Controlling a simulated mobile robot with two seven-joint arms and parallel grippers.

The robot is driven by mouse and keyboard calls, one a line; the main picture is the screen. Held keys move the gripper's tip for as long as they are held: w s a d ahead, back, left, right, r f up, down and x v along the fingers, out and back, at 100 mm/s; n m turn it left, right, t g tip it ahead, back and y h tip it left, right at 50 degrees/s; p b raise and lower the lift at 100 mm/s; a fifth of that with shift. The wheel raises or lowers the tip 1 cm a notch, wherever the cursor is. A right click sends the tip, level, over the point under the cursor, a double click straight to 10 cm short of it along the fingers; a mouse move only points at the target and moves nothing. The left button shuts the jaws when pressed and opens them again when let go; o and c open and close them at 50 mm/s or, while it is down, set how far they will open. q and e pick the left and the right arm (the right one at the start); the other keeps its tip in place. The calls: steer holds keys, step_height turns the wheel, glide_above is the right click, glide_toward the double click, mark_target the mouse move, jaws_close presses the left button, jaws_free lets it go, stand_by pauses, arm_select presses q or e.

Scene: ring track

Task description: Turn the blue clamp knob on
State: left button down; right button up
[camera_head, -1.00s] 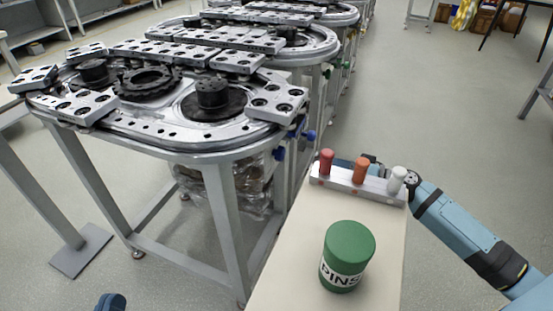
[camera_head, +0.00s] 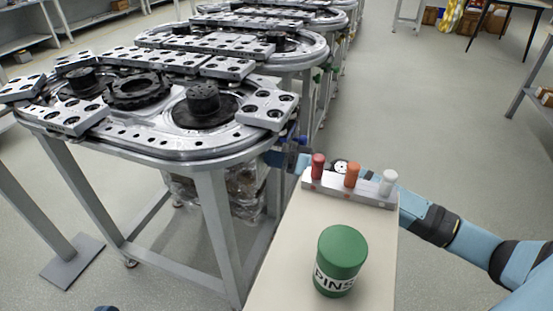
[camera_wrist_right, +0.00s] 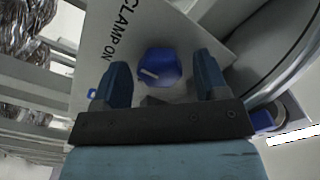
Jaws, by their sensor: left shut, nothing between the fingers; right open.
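The blue clamp knob (camera_wrist_right: 160,66) shows in the right wrist view on a pale panel marked "CLAMP ON". A light line on its face is tilted. My right gripper (camera_wrist_right: 161,80) is open, with one blue finger on each side of the knob. I cannot tell whether the fingers touch it. In the head view my right gripper (camera_head: 288,155) is at the right end of the nearest ring track (camera_head: 165,150), and it hides the panel there. Only a small dark blue tip of my left gripper (camera_head: 106,308) shows at the bottom edge, away from the track.
A cream side table (camera_head: 285,260) holds a green PINS can (camera_head: 342,258) and a rack (camera_head: 345,187) with red, orange and white pegs. My right arm passes behind the rack. Another blue part (camera_wrist_right: 263,120) lies right of my right gripper. The floor aisle on the right is open.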

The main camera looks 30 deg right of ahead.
steer(key=c, duration=0.9)
steer(key=shift+m, duration=0.7)
steer(key=o, duration=0.9)
steer(key=v, duration=1.3)
steer(key=shift+s+d, duration=0.2)
steer(key=shift+s, duration=0.05)
